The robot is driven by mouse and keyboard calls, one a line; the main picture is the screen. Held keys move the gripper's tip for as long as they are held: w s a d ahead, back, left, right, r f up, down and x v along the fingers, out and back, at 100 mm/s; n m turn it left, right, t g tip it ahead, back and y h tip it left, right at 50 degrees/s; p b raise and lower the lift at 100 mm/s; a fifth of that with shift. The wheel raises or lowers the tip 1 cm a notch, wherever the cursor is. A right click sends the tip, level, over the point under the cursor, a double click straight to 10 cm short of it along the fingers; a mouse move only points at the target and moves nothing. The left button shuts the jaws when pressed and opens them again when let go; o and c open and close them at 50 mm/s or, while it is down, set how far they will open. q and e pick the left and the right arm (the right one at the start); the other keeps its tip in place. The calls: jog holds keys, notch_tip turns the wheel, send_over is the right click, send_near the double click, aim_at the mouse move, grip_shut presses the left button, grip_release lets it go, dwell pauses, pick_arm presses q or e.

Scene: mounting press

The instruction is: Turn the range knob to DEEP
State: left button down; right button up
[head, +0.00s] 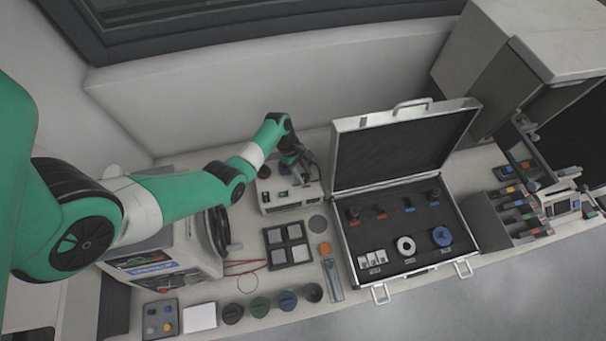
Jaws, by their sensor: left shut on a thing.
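My left gripper (300,177) is at the top right of a small pale grey instrument box (291,201) near the wall, reached by the green arm from the left. It is shut on a small part on top of the box, which appears to be the range knob. The fingers hide most of the knob, and its pointer and the DEEP mark are too small to read. My right gripper is not in view.
An open case (398,270) with fittings stands right of the box. A tray of grey squares (289,246), several round pots (260,307) and a thin red cable (247,275) lie in front. A white machine (170,260) stands left, under my arm.

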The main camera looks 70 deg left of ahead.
pick_arm(q)
jog(key=shift+m+g+b, duration=0.5)
jog(key=shift+m+b, duration=0.15)
jog(key=shift+m, duration=0.65)
jog(key=shift+c, duration=2.2)
grip_release()
jog(key=p+v, duration=0.2)
jog(key=v, duration=0.9)
jog(key=shift+a+r, duration=0.2)
jog(key=shift+a, duration=0.15)
jog(key=shift+w, duration=0.1)
